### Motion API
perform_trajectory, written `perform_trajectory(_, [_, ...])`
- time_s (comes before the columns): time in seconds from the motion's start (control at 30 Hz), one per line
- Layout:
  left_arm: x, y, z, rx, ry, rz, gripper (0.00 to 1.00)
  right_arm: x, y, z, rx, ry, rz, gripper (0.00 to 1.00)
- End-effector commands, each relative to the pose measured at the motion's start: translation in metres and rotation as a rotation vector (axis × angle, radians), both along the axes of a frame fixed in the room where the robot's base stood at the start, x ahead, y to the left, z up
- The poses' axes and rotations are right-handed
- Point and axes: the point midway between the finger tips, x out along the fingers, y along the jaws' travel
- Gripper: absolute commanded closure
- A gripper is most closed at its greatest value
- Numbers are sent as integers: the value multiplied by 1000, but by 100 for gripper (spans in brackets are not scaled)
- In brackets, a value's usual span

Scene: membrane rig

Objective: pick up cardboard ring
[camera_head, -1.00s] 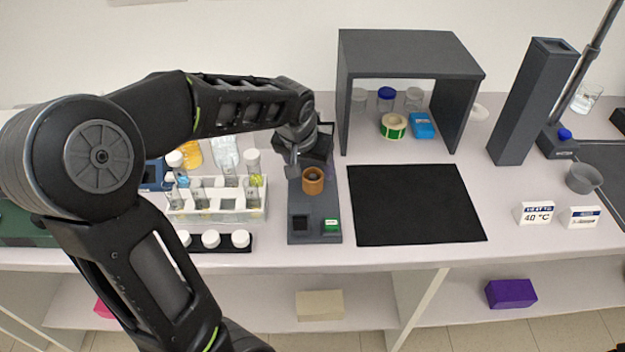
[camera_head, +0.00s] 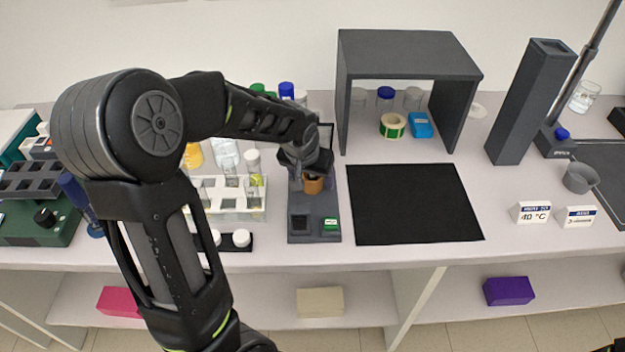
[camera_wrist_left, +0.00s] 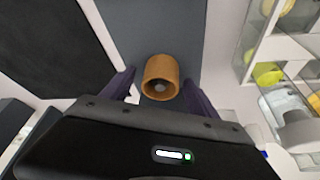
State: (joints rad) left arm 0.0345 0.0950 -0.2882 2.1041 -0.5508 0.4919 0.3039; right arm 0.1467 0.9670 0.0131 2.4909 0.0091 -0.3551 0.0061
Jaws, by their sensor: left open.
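The cardboard ring (camera_head: 313,185) is a short brown-orange tube standing upright on the dark grey stand (camera_head: 314,228). In the left wrist view the ring (camera_wrist_left: 160,77) is near the middle, with a small greyish thing showing inside its opening. My left gripper (camera_wrist_left: 160,88) is open, with one purple-grey finger on each side of the ring and a visible gap to each. In the head view my left gripper (camera_head: 311,178) is over the ring and hides its upper part.
A white tube rack (camera_head: 240,215) with vials stands left of the stand. A black mat (camera_head: 415,205) lies to the right. Behind it, a grey shelf box (camera_head: 410,52) shelters a green tape roll (camera_head: 392,126) and a blue box (camera_head: 421,125).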

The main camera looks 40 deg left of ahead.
Motion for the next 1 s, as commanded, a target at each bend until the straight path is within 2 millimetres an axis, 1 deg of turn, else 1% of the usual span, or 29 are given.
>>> perform_trajectory(0.17, [0,0,0,0,0,0,31,0,0,0,0,0,0,47])
perform_trajectory(0.9, [0,0,0,0,0,0,92,0,0,0,0,0,0,47])
perform_trajectory(0.93, [0,0,0,0,0,0,94,0,0,0,0,0,0,47])
perform_trajectory(1.0, [0,0,0,0,0,0,95,0,0,0,0,0,0,47])
